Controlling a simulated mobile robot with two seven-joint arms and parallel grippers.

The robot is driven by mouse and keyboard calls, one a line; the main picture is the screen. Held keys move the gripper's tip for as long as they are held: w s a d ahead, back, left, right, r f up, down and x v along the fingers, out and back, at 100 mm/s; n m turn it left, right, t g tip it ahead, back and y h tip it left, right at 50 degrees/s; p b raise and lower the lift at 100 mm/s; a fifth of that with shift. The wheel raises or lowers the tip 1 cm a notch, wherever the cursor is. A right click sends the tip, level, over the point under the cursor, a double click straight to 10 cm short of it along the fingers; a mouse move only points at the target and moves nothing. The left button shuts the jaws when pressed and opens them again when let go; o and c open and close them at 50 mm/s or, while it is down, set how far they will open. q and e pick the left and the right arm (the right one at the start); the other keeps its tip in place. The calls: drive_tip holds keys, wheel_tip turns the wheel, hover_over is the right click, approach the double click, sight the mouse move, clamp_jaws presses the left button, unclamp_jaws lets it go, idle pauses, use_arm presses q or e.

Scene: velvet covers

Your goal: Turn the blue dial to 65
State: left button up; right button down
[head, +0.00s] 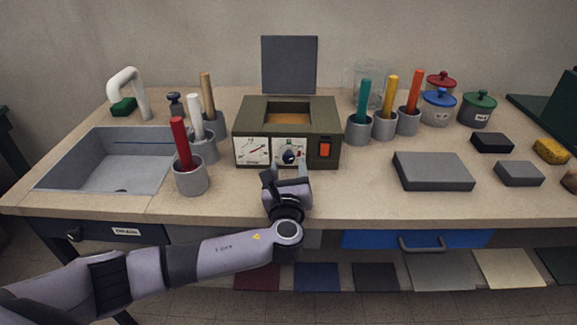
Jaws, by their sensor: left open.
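An olive-green box-shaped device (329,120) stands in the middle of the counter with a dark panel upright behind it. The blue dial (289,157) sits on a white scale on its front face, right of a white gauge (253,151) with a red needle. An orange-red switch (325,149) is at the right of the front. My left gripper (289,172) is open just in front of the dial, its fingers pointing at it and partly covering the lower scale. I cannot tell whether the fingers touch the dial. The dial's exact reading is too small to read. My right gripper is not in view.
A sink (117,160) is at the left, with grey cups holding coloured-handled tools beside it. More tool cups and lidded jars (478,109) stand at the right. Grey blocks (432,171) lie front right. The counter's front edge runs beneath my gripper.

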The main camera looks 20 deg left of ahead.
use_arm(q)
drive_tip(key=v, duration=0.5)
drive_tip(key=shift+s, duration=0.4)
